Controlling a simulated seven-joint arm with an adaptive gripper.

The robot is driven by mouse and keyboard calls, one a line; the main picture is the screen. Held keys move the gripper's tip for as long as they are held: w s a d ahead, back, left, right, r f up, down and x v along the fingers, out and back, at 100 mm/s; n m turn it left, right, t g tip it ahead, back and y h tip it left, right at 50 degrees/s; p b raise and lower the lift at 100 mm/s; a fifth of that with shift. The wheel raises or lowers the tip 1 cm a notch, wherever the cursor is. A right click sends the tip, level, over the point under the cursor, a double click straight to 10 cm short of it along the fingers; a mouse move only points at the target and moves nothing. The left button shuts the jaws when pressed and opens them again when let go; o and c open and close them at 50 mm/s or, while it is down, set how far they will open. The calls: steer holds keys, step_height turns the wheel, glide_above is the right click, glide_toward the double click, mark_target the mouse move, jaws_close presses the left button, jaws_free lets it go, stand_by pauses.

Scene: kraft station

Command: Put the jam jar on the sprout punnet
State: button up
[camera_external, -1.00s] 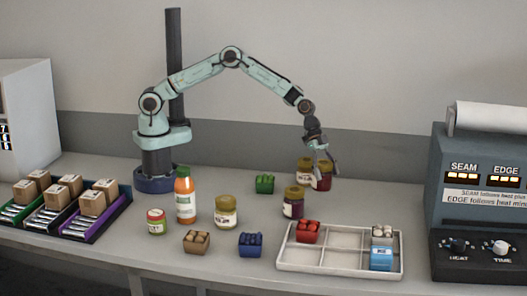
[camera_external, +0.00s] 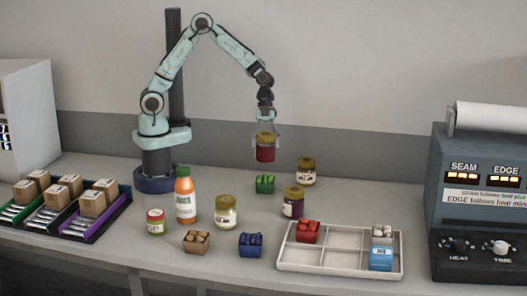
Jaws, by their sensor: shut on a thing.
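My gripper (camera_external: 266,142) is shut on the jam jar (camera_external: 265,154), a dark red jar with a gold-brown lid. It holds the jar upright in the air, well clear of the table. The sprout punnet (camera_external: 264,184), a small green punnet with green round tops, sits on the table. In the picture it lies below the held jar, with a clear gap between them. I cannot tell from this one view whether the jar is exactly over it.
A purple jar (camera_external: 293,202) and a jar with a white label (camera_external: 306,171) stand right of the green punnet. A pale jar (camera_external: 226,212), an orange bottle (camera_external: 185,196) and a blue punnet (camera_external: 250,245) are nearer. A white divided tray (camera_external: 338,270) lies front right.

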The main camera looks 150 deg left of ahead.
steer(key=shift+n, duration=0.5)
steer(key=s+a, duration=0.2)
steer(key=s, duration=0.1)
steer(key=shift+s+a, duration=0.1)
steer(key=shift+s, duration=0.1)
glide_above(266, 180)
step_height(266, 180, down, 8)
steer(key=shift+w+r, duration=0.15)
steer(key=shift+r, duration=0.1)
steer(key=o, duration=1.2)
steer(key=shift+f, duration=0.1)
steer(key=shift+o, duration=0.2)
